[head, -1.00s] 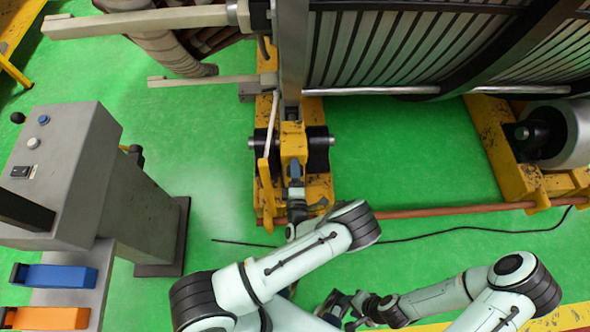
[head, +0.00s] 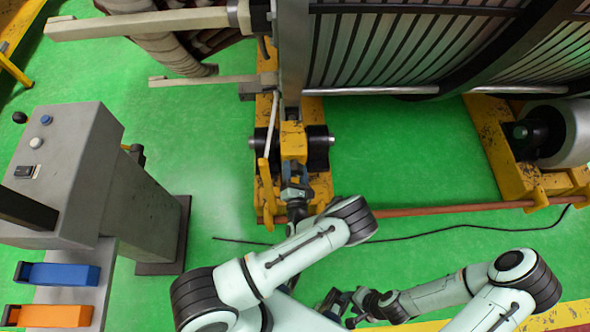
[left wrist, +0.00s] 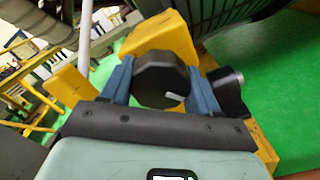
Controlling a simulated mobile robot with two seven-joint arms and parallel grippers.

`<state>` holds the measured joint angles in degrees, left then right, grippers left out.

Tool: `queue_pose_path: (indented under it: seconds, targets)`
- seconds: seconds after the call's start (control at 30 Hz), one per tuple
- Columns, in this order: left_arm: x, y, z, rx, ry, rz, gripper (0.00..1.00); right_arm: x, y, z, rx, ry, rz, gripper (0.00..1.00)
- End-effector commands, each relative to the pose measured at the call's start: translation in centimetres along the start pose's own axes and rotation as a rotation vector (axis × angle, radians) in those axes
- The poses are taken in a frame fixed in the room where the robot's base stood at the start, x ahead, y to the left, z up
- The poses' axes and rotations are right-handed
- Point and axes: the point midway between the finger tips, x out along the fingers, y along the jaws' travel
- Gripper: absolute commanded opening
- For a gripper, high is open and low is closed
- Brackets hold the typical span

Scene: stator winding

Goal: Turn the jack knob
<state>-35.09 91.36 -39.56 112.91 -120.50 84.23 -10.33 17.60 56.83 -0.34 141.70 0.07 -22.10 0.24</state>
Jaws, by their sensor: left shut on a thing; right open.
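The jack knob (left wrist: 161,82) is a dark, many-sided knob, seen in the left wrist view between the two blue fingers of my left gripper (left wrist: 158,74). The fingers are shut on its sides. In the head view my left gripper (head: 295,182) is at the front of the yellow jack (head: 293,147), and it hides the knob there. My right gripper (head: 336,304) is open and empty low in the head view, well away from the jack.
The large ribbed stator (head: 390,45) stands behind the jack. A grey control box (head: 75,165) is on the left, with blue (head: 60,274) and orange (head: 50,316) parts below it. A brown rod (head: 440,210) and black cable (head: 450,231) cross the green floor to the right.

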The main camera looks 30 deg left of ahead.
Motion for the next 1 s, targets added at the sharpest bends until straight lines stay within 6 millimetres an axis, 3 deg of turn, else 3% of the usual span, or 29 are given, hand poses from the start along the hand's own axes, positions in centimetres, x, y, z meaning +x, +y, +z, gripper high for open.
queue_pose_path:
  seconds: [1.0]
  targets:
    - [-0.13,-0.16,-0.26,-0.964,0.008,0.0,0.31,0.86,0.36,0.14,0.001,-0.004,0.001,0.43]
